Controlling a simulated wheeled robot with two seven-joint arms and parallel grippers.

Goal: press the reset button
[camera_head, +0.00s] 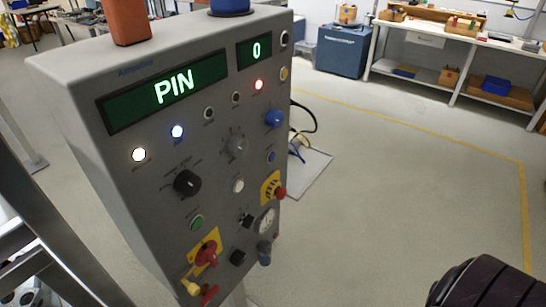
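A grey control panel (120,165) stands upright on the left, its face turned toward the right. Its face holds several small push buttons: a green one (196,222), a white one (238,185) and a blue one (271,157). The labels are too small to read, so I cannot tell which is the reset button. The green displays read "PIN" (174,86) and "0" (256,48). Neither of my grippers shows in the view. A dark ribbed part, which looks like one of my arm links, shows at the lower right with no fingers visible.
A red emergency button (280,192), a red rotary switch (207,254) and a black knob (187,183) stick out of the panel. An orange block (127,20) sits on top. Cables lie behind it. The floor to the right is clear; a workbench (455,50) stands far back.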

